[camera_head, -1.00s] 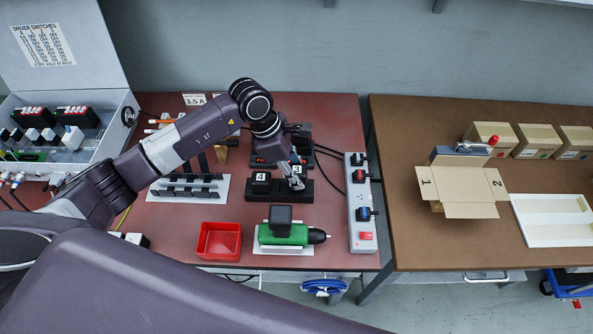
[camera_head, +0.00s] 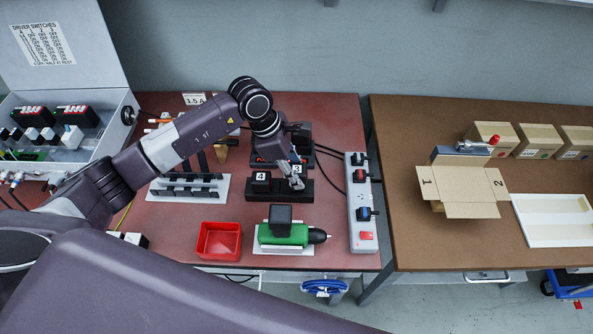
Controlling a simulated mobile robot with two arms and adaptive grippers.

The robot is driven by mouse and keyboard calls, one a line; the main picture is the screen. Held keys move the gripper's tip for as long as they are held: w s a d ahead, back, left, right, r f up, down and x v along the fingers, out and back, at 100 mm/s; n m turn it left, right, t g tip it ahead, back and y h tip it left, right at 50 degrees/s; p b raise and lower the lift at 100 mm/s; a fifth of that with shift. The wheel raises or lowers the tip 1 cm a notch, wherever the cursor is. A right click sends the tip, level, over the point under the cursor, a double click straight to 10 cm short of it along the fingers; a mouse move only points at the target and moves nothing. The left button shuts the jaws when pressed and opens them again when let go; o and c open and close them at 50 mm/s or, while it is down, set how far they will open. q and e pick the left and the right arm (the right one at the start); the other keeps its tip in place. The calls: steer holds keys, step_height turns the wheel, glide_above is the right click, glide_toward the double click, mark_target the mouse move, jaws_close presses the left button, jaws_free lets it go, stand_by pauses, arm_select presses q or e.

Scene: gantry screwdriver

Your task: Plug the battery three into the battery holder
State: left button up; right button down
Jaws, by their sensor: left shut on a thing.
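Battery three (camera_head: 297,168) is a small black block with a white "3" label. It is at the right part of the black battery holder (camera_head: 268,193), partly hidden by my left gripper (camera_head: 297,182). My left gripper points down and is shut on battery three. I cannot tell whether the battery is fully seated. Battery four (camera_head: 261,178), a black block with a white "4" label, stands in the holder's left part. My right gripper is not in view.
A green tool (camera_head: 283,235) and a red tray (camera_head: 219,240) lie in front of the holder. A power strip (camera_head: 361,205) stands to the right. A white rack (camera_head: 188,189) is to the left. A black unit with cables is behind.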

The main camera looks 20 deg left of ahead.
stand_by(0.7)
arm_select(q)
steer(key=shift+f+b, duration=1.9)
steer(key=shift+b, duration=0.2)
stand_by(1.4)
steer(key=o, duration=1.4)
steer(key=shift+p+v, duration=1.5)
steer(key=shift+v, duration=1.25)
